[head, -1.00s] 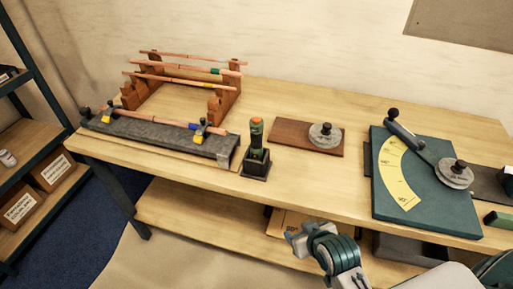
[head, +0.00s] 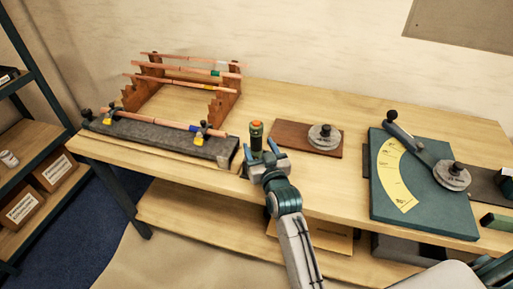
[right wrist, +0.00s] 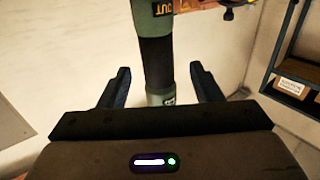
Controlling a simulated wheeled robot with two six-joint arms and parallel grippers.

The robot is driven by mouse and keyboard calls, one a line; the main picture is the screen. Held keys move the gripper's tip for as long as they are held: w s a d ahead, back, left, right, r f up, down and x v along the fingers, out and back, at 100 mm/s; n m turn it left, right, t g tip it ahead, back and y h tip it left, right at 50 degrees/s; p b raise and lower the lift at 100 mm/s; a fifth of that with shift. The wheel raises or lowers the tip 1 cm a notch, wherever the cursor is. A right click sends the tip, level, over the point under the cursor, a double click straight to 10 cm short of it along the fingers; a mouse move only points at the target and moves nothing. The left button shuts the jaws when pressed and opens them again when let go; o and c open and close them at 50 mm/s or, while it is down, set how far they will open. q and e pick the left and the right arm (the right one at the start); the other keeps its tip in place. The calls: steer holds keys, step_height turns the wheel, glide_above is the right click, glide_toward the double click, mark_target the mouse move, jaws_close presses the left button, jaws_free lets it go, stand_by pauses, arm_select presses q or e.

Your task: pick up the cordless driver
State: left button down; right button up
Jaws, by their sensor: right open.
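The cordless driver (head: 256,136) is green and black with an orange top. It stands upright in its dark holder near the front edge of the workbench; the holder is mostly hidden behind my gripper. My right gripper (head: 260,153) is at the driver, with its two blue fingers apart. In the right wrist view, the driver (right wrist: 156,60) rises between the open fingers of the gripper (right wrist: 158,90), with a gap on both sides. My left gripper is not in view.
A grey clamp fixture (head: 160,137) with a copper tube lies left of the driver, before a wooden rack (head: 222,98) of tubes. A brown board (head: 290,134) with a round weight is to the right. A green bending plate (head: 405,205) stands further right.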

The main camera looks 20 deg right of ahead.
steer(key=shift+w, duration=0.45)
steer(key=w+p, duration=0.1)
steer(key=w, duration=0.1)
steer(key=w+p, duration=0.2)
steer(key=shift+w+d+r, duration=0.15)
steer(key=shift+w+r, duration=0.05)
steer(key=shift+w, duration=0.1)
steer(key=shift+w+f, duration=0.1)
steer(key=shift+w, duration=0.2)
steer(key=shift+s, duration=0.15)
steer(key=c, duration=1.2)
